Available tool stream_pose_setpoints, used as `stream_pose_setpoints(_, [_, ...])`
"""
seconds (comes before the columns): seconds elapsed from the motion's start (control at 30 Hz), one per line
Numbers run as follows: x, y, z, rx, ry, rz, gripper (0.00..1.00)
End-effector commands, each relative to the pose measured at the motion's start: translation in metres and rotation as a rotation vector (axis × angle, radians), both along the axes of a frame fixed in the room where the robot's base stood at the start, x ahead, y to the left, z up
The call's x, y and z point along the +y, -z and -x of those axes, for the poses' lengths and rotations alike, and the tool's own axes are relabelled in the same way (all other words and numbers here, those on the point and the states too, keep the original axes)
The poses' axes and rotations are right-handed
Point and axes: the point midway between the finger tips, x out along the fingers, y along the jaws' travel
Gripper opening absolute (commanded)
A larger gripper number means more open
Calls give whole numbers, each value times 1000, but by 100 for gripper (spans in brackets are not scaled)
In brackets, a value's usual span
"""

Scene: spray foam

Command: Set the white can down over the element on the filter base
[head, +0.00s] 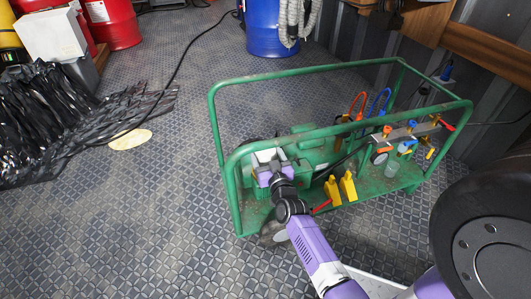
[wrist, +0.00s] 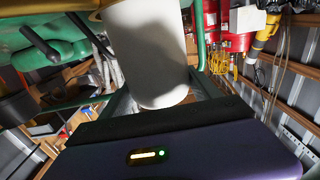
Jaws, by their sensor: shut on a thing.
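The white can (wrist: 150,55) fills the upper middle of the wrist view, in front of my gripper. In the head view a small part of the white can (head: 267,155) shows at the end of my arm. My gripper (head: 270,169) is shut on the can, inside the near left part of the green frame.
The green tubular frame (head: 330,131) surrounds the machine, with rails close to my arm. Valves on a manifold (head: 412,131) and two yellow parts (head: 341,188) stand to the right. A blue drum (head: 263,28) stands behind.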

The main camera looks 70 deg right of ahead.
Motion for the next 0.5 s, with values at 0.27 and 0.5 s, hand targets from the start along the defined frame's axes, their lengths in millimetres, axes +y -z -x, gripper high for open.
stream_pose_setpoints(0.27, [0,0,0,-1,0,1,97])
stream_pose_setpoints(0.5, [2,1,2,2,0,-2,97])
